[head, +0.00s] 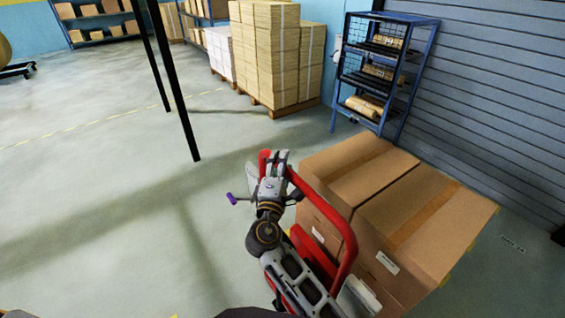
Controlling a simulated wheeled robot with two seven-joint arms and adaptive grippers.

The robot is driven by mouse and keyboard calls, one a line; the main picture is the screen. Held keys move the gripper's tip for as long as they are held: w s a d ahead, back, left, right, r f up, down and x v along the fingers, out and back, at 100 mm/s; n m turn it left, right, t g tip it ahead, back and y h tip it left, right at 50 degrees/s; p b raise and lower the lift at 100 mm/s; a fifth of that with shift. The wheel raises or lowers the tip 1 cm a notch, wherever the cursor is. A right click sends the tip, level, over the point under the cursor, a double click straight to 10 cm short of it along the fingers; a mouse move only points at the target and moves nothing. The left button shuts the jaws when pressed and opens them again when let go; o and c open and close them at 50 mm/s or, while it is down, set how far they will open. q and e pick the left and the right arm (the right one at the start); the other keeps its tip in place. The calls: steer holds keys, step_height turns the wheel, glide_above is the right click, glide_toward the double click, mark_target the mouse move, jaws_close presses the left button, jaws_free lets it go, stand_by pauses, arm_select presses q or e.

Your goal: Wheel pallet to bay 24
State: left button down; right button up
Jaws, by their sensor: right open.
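Large brown cartons (420,212) stand in a block at the right, by the grey slatted wall. A red tubular handle (347,235) rises in front of them, apparently part of a pallet truck whose lower part is mostly hidden. The pallet under the cartons cannot be made out. My right gripper (277,158) is open at the top left end of the red handle, with the red bar showing beside its fingers; contact cannot be told. Small dark floor lettering (513,245) lies right of the cartons, too small to read surely. My left gripper is out of view.
A blue rack (385,75) with wrapped rolls stands behind the cartons. A pallet of stacked cartons (268,60) is at the back. Dark posts (178,90) cross the left middle. A purple-ended lever (233,199) is beside my gripper. The left floor is open.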

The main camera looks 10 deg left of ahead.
steer(key=shift+c, duration=0.5)
jaws_close()
